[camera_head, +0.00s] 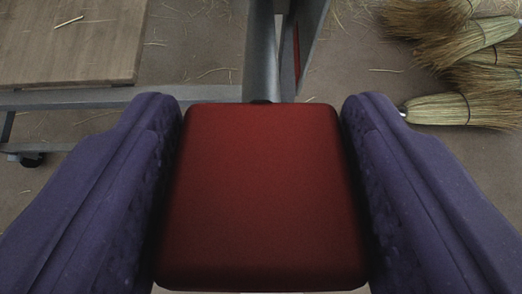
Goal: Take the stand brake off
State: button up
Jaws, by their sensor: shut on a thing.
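A red block-shaped handle (262,200) fills the middle of the view, right in front of the camera. A grey metal bar (261,50) runs from its far end up toward the top of the picture. My gripper (262,190) has a purple padded finger on each side of the red handle and is shut on it. The lower end of the handle reaches the bottom of the picture. What the bar joins at its far end is out of view, and I cannot see the brake itself beyond the handle.
A wooden board (75,45) and a grey frame with a small black caster (32,159) are at the left. Several straw brooms (465,108) lie on the floor at the right. Loose straw is scattered on the brown floor. A grey upright post stands beside the bar.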

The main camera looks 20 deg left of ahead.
jog(key=shift+w+r, duration=0.2)
jog(key=shift+r, duration=0.1)
jog(key=o, duration=1.4)
jog(key=shift+f, duration=0.1)
jog(key=p+v, duration=0.2)
jog(key=v, duration=0.5)
jog(key=shift+s+r, duration=0.2)
jog(key=shift+s, duration=0.15)
